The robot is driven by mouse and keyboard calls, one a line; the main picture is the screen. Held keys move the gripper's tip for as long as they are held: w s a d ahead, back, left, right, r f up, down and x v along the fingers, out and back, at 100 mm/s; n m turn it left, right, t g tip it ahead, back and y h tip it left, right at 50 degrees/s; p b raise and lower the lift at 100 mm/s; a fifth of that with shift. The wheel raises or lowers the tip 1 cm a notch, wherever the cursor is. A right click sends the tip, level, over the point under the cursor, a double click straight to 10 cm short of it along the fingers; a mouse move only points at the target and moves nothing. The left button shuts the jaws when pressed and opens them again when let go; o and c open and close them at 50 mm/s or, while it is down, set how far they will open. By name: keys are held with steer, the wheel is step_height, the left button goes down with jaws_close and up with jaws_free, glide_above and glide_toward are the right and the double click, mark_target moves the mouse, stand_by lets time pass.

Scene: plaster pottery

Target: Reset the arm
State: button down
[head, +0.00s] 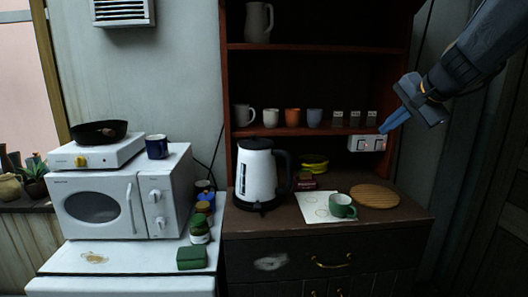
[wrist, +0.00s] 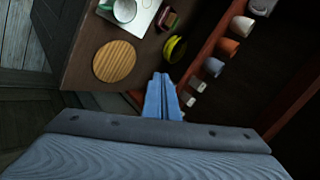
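My arm comes in from the upper right of the head view. My gripper (head: 388,125) points down and left, with its blue fingers in front of the right part of the cabinet. The fingertips appear just above the right end of a white switched socket box (head: 357,144) with red lights; I cannot tell whether they touch it. In the wrist view the two fingers of my gripper (wrist: 162,82) lie together, shut, with nothing seen between them.
The cabinet top holds a white kettle (head: 255,170), a green cup (head: 342,206) and a round wooden board (head: 375,196). A shelf above carries several cups (head: 292,117) and small tins (head: 354,119). A microwave (head: 122,200) stands at left.

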steer(key=s+a+f+n+g, duration=0.25)
steer(key=s+a+f, duration=0.3)
steer(key=f, duration=0.35)
steer(key=s+a+f+n+g, duration=0.25)
steer(key=s+a+f, duration=0.3)
steer(key=f, duration=0.45)
steer(key=s+a+f+n+g+h, duration=0.2)
steer(key=s+f+n, duration=0.5)
steer(key=s+f, duration=0.4)
steer(key=s+a+g, duration=0.1)
steer(key=s, duration=0.3)
steer(key=shift+a, duration=0.15)
